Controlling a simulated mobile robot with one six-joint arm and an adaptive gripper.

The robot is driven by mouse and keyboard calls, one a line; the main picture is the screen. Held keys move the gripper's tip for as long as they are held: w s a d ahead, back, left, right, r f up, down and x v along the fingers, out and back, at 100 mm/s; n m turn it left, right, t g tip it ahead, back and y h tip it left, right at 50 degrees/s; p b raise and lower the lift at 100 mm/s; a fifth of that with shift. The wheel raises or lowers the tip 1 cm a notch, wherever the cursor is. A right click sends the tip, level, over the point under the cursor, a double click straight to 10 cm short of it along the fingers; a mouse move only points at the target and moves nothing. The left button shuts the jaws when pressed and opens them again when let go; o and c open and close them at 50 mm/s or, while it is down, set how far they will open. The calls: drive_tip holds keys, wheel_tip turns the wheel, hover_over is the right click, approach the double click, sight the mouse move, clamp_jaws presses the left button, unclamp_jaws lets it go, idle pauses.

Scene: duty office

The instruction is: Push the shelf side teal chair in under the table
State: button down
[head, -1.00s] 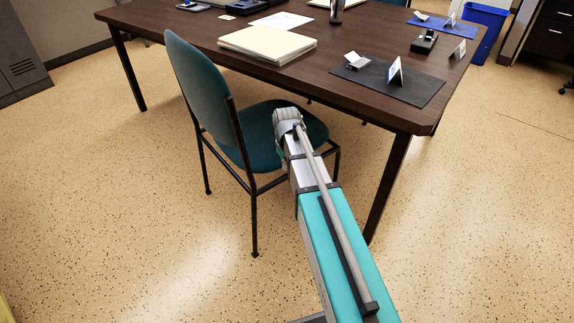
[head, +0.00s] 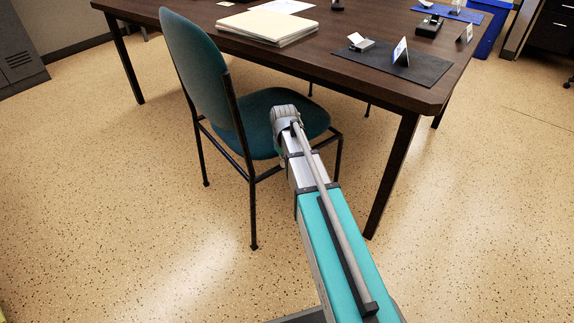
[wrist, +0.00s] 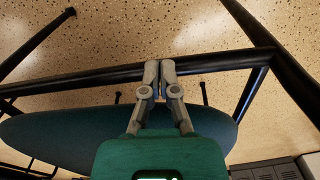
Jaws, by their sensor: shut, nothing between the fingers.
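The teal chair (head: 203,75) stands at the near edge of the dark wooden table (head: 345,72), its backrest to the left and its seat (head: 262,118) partly covered by my arm. The chair's black legs stand on the floor. In the wrist view my gripper (wrist: 159,66) is shut and empty, its fingertips at a black bar of the chair frame (wrist: 85,80). I cannot tell whether they touch it. A teal part of the chair (wrist: 55,138) shows behind the fingers. In the head view the fingers are hidden at the end of my arm.
The near table leg (head: 392,175) stands right of the chair and my arm. A paper stack (head: 268,26) and a dark mat (head: 400,68) lie on the table. Grey lockers (head: 20,50) stand at the left, a blue bin (head: 490,30) at the back. The speckled floor at the left is clear.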

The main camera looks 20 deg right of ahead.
drive_tip(key=shift+w+a, duration=0.15)
drive_tip(key=shift+w, duration=0.45)
drive_tip(key=shift+w+a, duration=0.15)
drive_tip(key=shift+w, duration=0.4)
drive_tip(key=w, duration=0.3)
drive_tip(key=shift+w+a, duration=0.1)
drive_tip(key=shift+a, duration=0.3)
drive_tip(key=shift+s+d, duration=0.15)
drive_tip(key=shift+s, duration=0.7)
drive_tip(key=shift+s+d+r+p, duration=0.2)
drive_tip(key=shift+s+r, duration=0.05)
drive_tip(key=shift+s, duration=0.4)
drive_tip(key=shift+s+d+r+p, duration=0.2)
drive_tip(key=shift+s+r, duration=0.05)
drive_tip(key=shift+s, duration=0.35)
drive_tip(key=shift+w+r+p, duration=0.1)
drive_tip(key=shift+r+p, duration=0.25)
drive_tip(key=shift+p, duration=0.1)
wheel_tip(320, 180, up, 8)
drive_tip(key=p, duration=0.8)
drive_tip(key=shift+r, duration=0.2)
